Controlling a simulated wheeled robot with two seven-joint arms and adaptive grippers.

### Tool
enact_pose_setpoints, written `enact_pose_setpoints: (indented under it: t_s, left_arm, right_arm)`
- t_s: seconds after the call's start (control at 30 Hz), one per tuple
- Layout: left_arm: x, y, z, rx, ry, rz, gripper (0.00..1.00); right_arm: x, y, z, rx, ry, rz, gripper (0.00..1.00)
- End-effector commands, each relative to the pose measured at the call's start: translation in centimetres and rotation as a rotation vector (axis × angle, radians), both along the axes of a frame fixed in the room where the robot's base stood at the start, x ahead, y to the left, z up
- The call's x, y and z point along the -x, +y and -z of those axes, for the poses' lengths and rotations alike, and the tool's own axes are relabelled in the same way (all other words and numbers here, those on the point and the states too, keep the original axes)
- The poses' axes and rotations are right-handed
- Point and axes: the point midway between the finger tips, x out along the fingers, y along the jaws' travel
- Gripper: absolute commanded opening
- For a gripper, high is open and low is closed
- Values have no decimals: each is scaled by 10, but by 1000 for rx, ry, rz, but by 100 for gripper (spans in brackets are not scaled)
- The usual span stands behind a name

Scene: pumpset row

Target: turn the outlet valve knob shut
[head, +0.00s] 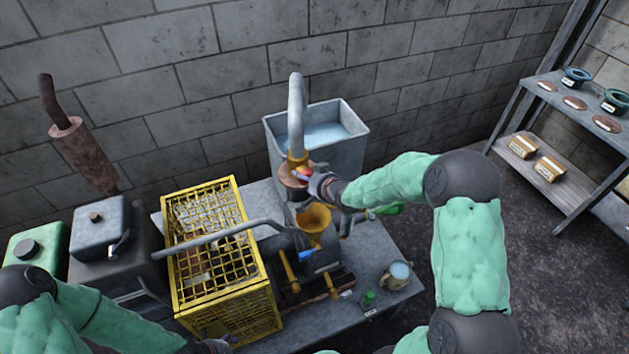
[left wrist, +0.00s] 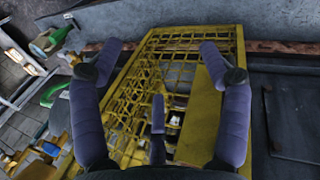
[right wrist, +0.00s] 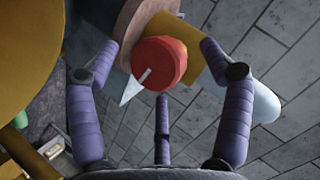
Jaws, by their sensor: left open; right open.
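The outlet valve knob (right wrist: 160,62) is red and round, with a white pointer that slants to the lower left in the right wrist view. It sits on a brass stub at the brown flange, below the grey outlet pipe (head: 296,105). In the head view the knob shows as a small red patch (head: 301,173), partly hidden by my right gripper (head: 310,178). My right gripper is open, its purple fingers spread on either side of the knob; contact cannot be told. My left gripper (left wrist: 160,75) is open and empty, facing the yellow cage (left wrist: 190,42).
A grey water tank (head: 350,160) stands behind the pipe. A yellow funnel (head: 313,217) is just below my right gripper. A mug (head: 398,276) and a small green bottle (head: 368,298) stand on the bench's front right. A shelf (head: 545,190) stands at the right.

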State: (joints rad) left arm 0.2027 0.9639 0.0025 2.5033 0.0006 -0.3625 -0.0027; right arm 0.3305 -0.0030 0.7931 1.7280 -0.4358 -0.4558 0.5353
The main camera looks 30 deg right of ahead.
Motion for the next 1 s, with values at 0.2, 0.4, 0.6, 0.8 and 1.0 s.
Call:
enact_pose_setpoints:
  t_s: [0.2, 0.4, 0.6, 0.8, 1.0]
  left_arm:
    - [0, 0, 0, 0, 0, 0, 77]
    - [0, 0, 0, 0, 0, 0, 77]
    - [0, 0, 0, 0, 0, 0, 77]
    - [0, 0, 0, 0, 0, 0, 77]
    - [0, 0, 0, 0, 0, 0, 77]
  right_arm:
    - [-5, 1, 3, 0, 0, 0, 80]
    - [-5, 1, 3, 0, 0, 0, 77]
    - [-5, 0, 3, 0, 0, 0, 23]
    - [-6, 0, 2, 1, -3, 0, 22]
    - [-6, 0, 1, 1, -5, 1, 22]
